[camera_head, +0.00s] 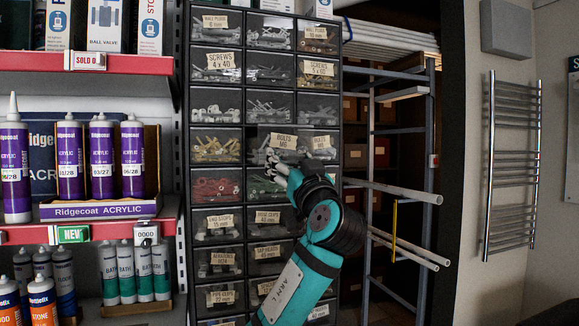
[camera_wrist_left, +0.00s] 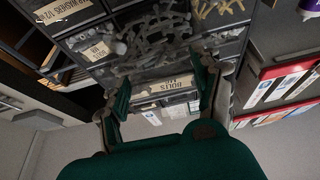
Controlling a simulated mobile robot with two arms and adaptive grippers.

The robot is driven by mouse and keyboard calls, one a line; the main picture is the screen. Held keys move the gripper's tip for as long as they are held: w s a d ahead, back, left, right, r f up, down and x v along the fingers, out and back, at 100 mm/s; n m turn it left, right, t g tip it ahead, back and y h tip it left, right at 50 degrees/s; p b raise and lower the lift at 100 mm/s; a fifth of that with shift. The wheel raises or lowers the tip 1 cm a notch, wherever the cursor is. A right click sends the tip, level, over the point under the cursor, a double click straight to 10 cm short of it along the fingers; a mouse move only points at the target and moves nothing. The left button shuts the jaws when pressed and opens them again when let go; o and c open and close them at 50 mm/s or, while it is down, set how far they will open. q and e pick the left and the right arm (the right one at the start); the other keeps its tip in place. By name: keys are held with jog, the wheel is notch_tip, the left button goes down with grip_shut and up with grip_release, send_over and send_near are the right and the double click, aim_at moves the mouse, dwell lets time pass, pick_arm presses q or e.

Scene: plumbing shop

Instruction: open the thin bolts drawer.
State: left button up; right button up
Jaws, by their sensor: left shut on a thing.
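The thin bolts drawer, labelled BOLTS M6 (camera_head: 283,141), is in the middle column of the dark drawer cabinet. Its label also shows between my fingers in the left wrist view (camera_wrist_left: 168,87), with grey bolts visible beyond it. My left gripper (camera_head: 275,163) is at the lower part of this drawer's front, shut on it, probably at its handle. In the left wrist view my gripper's fingers (camera_wrist_left: 160,105) stand on both sides of the label. My right gripper is not in view.
A second bolts drawer (camera_head: 321,142) is just to the right. Other labelled drawers surround it. Shelves with purple acrylic tubes (camera_head: 102,157) stand at the left. A metal rack with protruding pipes (camera_head: 394,190) is at the right, close to my left arm.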

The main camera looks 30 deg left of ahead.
pick_arm(q)
jog(key=o, duration=1.8)
jog(key=shift+c, duration=0.2)
jog(key=v, duration=1.2)
